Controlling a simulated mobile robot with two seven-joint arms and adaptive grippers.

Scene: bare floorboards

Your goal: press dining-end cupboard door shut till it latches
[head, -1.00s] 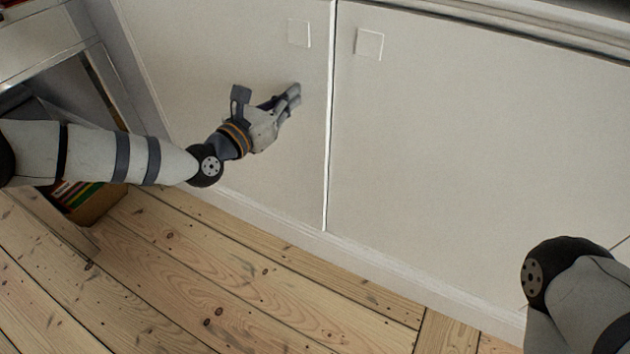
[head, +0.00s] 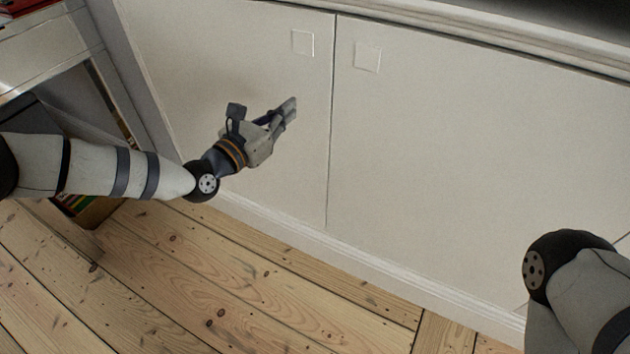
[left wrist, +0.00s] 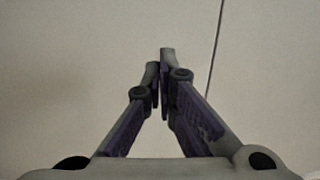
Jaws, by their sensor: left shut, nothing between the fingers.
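The pale cupboard door (head: 225,60) on the left, with a small square pull (head: 303,43) at its upper right, stands in line with the door beside it. Only a thin dark seam shows between the two. I take it as the dining-end door; no label shows. My left gripper (head: 289,103) is shut and empty, its fingertips at the door face left of the seam. I cannot tell whether they touch it. The left wrist view shows the closed fingers (left wrist: 161,60) in front of the door face (left wrist: 70,60). My right gripper is out of view.
The right-hand cupboard door (head: 460,150) is flush, with its own square pull (head: 367,57). An open shelf unit (head: 50,60) with books stands at the left. Bare floorboards (head: 220,290) lie clear in front. A pale plinth (head: 380,280) runs below the doors.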

